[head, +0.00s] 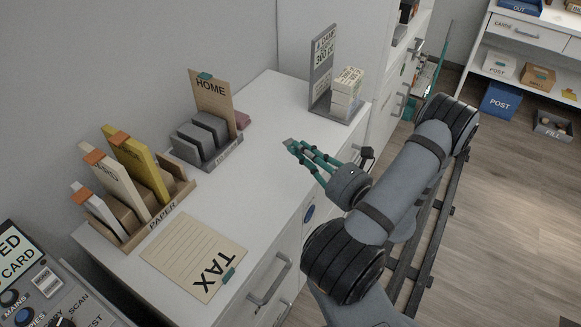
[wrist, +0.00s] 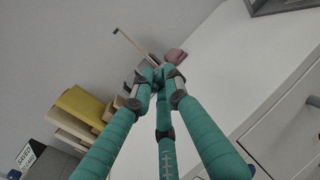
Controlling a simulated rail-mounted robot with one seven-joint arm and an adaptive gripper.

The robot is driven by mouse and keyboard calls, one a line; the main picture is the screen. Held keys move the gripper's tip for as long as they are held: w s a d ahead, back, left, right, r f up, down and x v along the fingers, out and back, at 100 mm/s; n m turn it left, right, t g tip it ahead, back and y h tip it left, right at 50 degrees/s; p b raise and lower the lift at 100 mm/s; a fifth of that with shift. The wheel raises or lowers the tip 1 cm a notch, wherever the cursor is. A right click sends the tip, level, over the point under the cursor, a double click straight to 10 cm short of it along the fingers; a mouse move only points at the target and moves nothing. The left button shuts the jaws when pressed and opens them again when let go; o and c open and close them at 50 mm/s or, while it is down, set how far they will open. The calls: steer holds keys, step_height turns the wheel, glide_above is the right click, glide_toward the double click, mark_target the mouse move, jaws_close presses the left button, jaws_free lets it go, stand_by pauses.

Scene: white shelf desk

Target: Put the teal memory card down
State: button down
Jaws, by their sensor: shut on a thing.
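My gripper (head: 290,144) has teal fingers with grey tips and hangs over the white desk, right of the grey sorter. In the wrist view its fingers come together at the tips (wrist: 160,76). A small teal piece shows between them, which I take to be the teal memory card (wrist: 158,73). It is mostly hidden by the fingers, and its colour blends with theirs. I cannot tell how far above the desk top (head: 262,165) it is.
A grey sorter (head: 222,157) holds a HOME card (head: 210,100); a pink item (head: 243,121) sits behind. A PAPER rack (head: 162,214) with folders and a TAX sheet (head: 190,252) lie left and in front. A stand with boxes (head: 342,105) is at the back right. The desk between is clear.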

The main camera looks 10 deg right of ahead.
steer(key=w+a+f, duration=0.2)
steer(key=w, duration=0.1)
steer(key=shift+w+a+f, duration=0.15)
steer(key=shift+a+f, duration=0.05)
steer(key=shift+f, duration=0.1)
step_height(320, 180, down, 4)
steer(key=shift+r+b, duration=0.1)
steer(key=shift+b, duration=0.4)
